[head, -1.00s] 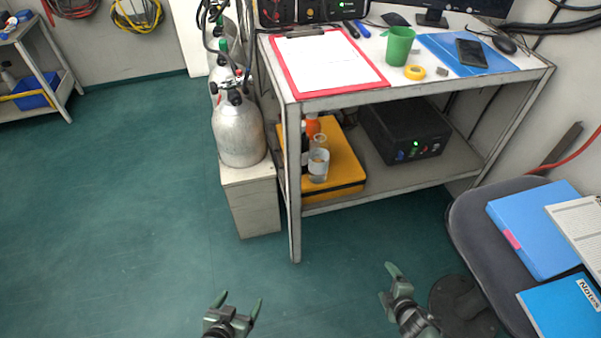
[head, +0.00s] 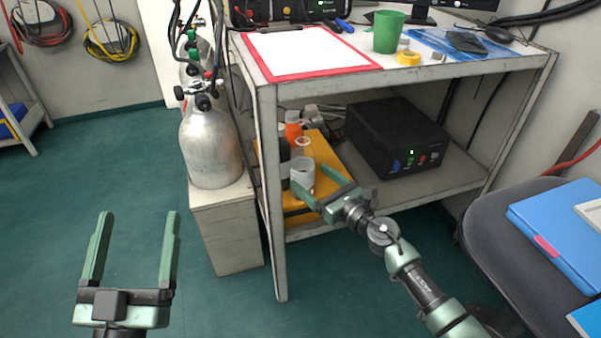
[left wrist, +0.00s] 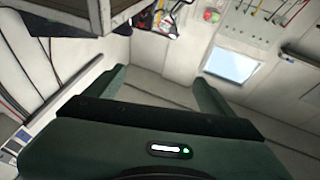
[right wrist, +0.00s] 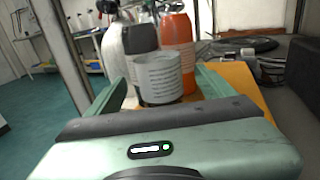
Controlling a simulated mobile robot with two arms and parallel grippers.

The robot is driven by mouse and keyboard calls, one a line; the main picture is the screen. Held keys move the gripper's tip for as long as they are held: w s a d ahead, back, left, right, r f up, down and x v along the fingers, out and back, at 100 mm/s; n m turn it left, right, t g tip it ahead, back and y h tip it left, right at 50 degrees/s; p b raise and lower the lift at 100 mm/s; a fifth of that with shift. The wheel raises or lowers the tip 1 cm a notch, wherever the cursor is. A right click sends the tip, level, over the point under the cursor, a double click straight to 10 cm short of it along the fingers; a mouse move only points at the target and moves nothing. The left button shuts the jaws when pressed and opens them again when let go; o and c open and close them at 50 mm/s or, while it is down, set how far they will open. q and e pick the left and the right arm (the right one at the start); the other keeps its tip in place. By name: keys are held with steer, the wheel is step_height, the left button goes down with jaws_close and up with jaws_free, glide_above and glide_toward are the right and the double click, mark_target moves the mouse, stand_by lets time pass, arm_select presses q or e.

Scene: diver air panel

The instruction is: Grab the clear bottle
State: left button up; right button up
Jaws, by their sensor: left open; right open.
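The clear bottle (head: 302,173), with a pale printed label, stands upright on the yellow case (head: 328,152) on the table's lower shelf. My right gripper (head: 309,177) is open at the shelf, its fingertips at the near side of the bottle. In the right wrist view the bottle (right wrist: 158,76) appears between the two open fingers; contact cannot be made out. An orange bottle (right wrist: 177,38) and a dark bottle (right wrist: 139,40) stand close behind it. My left gripper (head: 139,214) is open and empty over the floor at the left.
A table leg (head: 270,190) stands just left of the bottles. A black box (head: 397,137) sits on the shelf to the right. The tabletop (head: 480,70) is above. A silver gas cylinder (head: 210,148) stands on a white block at left. A chair (head: 490,225) is at right.

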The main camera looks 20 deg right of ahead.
mark_target(310, 176)
steer(key=shift+w+a+r, duration=0.25)
steer(key=shift+w+a, duration=0.05)
steer(key=shift+w, duration=0.35)
steer(key=shift+w+a+r, duration=0.2)
steer(key=shift+w+a, duration=0.1)
steer(key=shift+w, duration=0.3)
steer(key=shift+w+a+f, duration=0.15)
steer(key=shift+w+a, duration=0.05)
steer(key=shift+w, duration=0.3)
steer(key=shift+w+a, duration=0.15)
steer(key=shift+w, duration=0.25)
steer(key=c, duration=1.6)
arm_select(q)
steer(key=shift+s+r+t, duration=0.2)
steer(key=shift+r+t, duration=0.1)
steer(key=shift+r, duration=0.15)
arm_select(e)
steer(key=shift+c, duration=0.2)
